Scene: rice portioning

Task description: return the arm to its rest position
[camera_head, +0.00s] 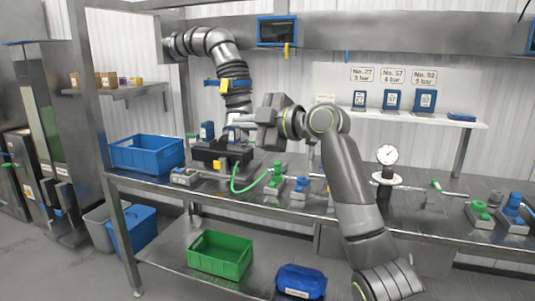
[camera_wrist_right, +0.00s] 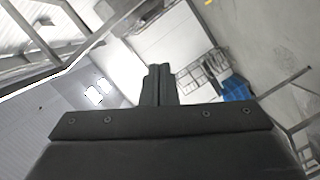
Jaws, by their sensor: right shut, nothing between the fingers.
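My right arm rises from the lower right of the head view and bends at a grey elbow (camera_head: 325,120). Its dark right gripper (camera_head: 238,122) points left, level with the space just above the workbench (camera_head: 330,213). In the right wrist view the two dark fingers of this gripper (camera_wrist_right: 159,70) are together, with nothing between them. My left gripper is not in either view. No rice or portioning dishes can be made out.
A green crate (camera_head: 219,262) and blue bundle (camera_head: 301,281) lie on the lower shelf.

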